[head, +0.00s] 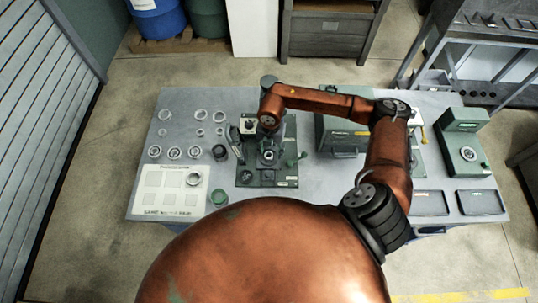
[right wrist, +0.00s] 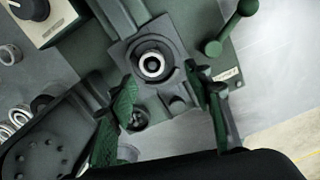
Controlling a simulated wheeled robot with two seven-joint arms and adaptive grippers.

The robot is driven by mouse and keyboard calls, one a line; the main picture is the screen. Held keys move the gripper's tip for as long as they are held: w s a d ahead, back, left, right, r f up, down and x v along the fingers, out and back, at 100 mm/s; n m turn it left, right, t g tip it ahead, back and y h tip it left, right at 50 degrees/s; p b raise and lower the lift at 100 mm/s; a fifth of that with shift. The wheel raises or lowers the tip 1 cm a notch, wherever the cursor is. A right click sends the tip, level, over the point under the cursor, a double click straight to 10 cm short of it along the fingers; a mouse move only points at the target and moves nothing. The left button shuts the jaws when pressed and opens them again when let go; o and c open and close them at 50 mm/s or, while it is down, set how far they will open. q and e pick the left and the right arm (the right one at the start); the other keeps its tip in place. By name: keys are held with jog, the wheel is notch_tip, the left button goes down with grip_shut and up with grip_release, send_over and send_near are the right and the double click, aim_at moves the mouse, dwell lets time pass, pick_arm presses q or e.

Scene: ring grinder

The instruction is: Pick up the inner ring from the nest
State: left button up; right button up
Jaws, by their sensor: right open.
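The inner ring (right wrist: 152,64) is a small pale metal ring with a dark centre. In the right wrist view it sits in the round nest (right wrist: 140,46) of the dark green machine (head: 266,178). My right gripper (right wrist: 160,76) is open, with one green-padded finger at each side of the picture and the ring showing beyond and between the tips. Nothing is between the fingers. In the head view my right gripper (head: 268,142) hangs over the nest area and partly hides it. My left gripper is in neither view.
A green ball-ended lever (right wrist: 214,48) stands close to the right finger. Several loose rings (head: 175,152) lie on the table (head: 330,185) at left, beside a pale marked board (head: 172,177) and a green cup (head: 218,197). Other green machines (head: 462,140) stand at right, behind dark trays (head: 430,203).

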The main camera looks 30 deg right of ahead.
aim_at(269, 152)
jog(key=w+f, duration=0.2)
jog(key=f, duration=0.1)
jog(key=shift+f, duration=0.15)
jog(key=shift+s+f, duration=0.25)
jog(key=shift+s, duration=0.2)
jog(key=shift+w+f, duration=0.15)
jog(key=shift+w, duration=0.1)
jog(key=c, duration=0.3)
jog(key=shift+s, duration=0.2)
jog(key=c, duration=0.5)
jog(key=shift+w, duration=0.1)
jog(key=c, duration=0.3)
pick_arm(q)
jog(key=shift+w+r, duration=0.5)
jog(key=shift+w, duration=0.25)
pick_arm(e)
jog(key=shift+c, duration=0.7)
